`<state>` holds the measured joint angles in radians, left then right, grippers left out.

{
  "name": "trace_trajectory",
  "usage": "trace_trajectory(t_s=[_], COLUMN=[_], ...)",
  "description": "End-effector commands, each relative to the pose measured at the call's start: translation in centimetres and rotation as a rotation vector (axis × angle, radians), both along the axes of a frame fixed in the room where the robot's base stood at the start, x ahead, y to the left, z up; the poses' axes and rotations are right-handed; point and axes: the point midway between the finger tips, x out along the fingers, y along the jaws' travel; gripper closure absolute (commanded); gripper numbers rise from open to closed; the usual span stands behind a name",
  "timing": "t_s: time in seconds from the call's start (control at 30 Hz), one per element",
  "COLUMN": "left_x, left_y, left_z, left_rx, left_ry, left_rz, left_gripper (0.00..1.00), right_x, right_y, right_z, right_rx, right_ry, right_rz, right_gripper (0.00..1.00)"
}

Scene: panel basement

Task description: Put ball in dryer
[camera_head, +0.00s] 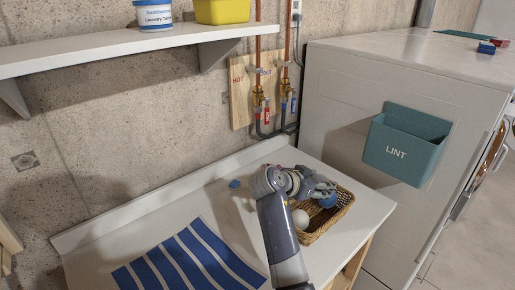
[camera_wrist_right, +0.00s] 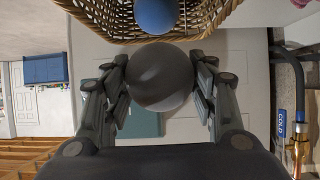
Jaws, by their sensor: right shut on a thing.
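My right gripper (camera_head: 322,187) is above the wicker basket (camera_head: 343,213) on the white counter. In the right wrist view, the right gripper (camera_wrist_right: 160,95) has its fingers on both sides of a grey ball (camera_wrist_right: 160,77), shut on it. The held ball is hard to make out in the head view. A blue ball (camera_head: 328,200) and a white ball (camera_head: 300,218) lie in the basket. The blue ball (camera_wrist_right: 156,14) also shows in the wrist view. The white dryer (camera_head: 340,105) stands at the right; its front is seen edge-on. My left gripper is out of view.
A teal lint bin (camera_head: 405,147) juts from the dryer's side. A blue-and-white striped cloth (camera_head: 190,262) lies on the counter (camera_head: 120,222). A shelf (camera_head: 110,46) holds a tub (camera_head: 153,15) and a yellow container (camera_head: 222,10). Open floor (camera_head: 485,235) shows at right.

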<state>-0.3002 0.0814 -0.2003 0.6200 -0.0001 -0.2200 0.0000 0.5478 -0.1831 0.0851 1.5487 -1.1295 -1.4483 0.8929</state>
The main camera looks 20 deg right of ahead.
Motion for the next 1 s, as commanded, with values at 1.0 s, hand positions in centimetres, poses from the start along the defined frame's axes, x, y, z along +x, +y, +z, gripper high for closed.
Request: trace_trajectory(t_s=[1.0], left_x=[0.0], left_y=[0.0], left_z=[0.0], left_rx=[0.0], left_ry=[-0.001], left_rz=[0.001], left_gripper=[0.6], right_x=[-6.8], right_y=[15.5], right_z=[13.4], right_rx=[-0.005], right_ry=[-0.006], right_rz=[0.992], right_gripper=[0.69])
